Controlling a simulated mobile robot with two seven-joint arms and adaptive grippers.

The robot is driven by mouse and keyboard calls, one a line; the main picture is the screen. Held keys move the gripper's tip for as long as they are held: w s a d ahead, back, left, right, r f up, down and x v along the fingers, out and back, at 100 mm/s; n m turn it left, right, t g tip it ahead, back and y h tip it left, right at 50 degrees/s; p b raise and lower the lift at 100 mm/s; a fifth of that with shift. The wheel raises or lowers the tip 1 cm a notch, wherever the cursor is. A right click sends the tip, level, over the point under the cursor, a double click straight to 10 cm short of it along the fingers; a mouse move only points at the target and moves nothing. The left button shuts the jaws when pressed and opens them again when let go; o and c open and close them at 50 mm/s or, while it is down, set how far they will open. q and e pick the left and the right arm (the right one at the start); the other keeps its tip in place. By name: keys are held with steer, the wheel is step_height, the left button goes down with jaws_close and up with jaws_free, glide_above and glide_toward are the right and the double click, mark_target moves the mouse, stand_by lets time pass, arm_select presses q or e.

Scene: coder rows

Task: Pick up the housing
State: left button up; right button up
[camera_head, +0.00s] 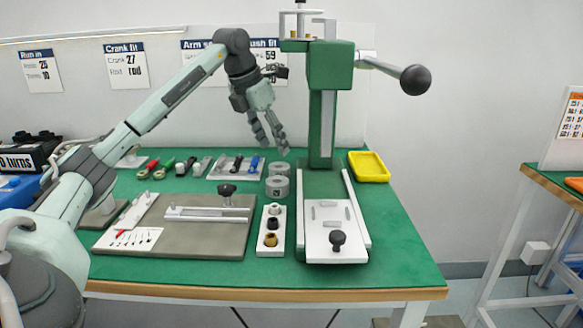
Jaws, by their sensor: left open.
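Two grey round parts, one behind the other, stand on the green bench left of the press; the front one (278,187) and the rear one (279,169) look like housings, but I cannot tell which piece is the housing. My left gripper (276,148) hangs above and just behind them, fingers pointing down and slightly right. It is open, with nothing seen between its fingers. My right gripper is not in view.
A green press (330,75) with a black-knobbed lever stands right of my gripper, close to it. A white plate (336,217) lies at its foot. A yellow tray (369,167), a white block with several bushings (271,230) and a grey fixture board (220,240) share the bench.

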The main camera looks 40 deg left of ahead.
mark_target(279, 167)
arm_select(q)
steer(key=x, duration=0.3)
steer(key=s+x, duration=0.1)
steer(key=x, duration=0.2)
steer(key=shift+f+b, duration=0.4)
steer(key=shift+f, duration=0.1)
steer(key=shift+w+f, duration=0.15)
steer(key=shift+w, duration=0.05)
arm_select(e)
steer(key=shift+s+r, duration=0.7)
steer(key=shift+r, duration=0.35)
arm_select(q)
steer(key=shift+c, duration=0.4)
steer(key=c, duration=0.7)
steer(key=shift+c, duration=0.5)
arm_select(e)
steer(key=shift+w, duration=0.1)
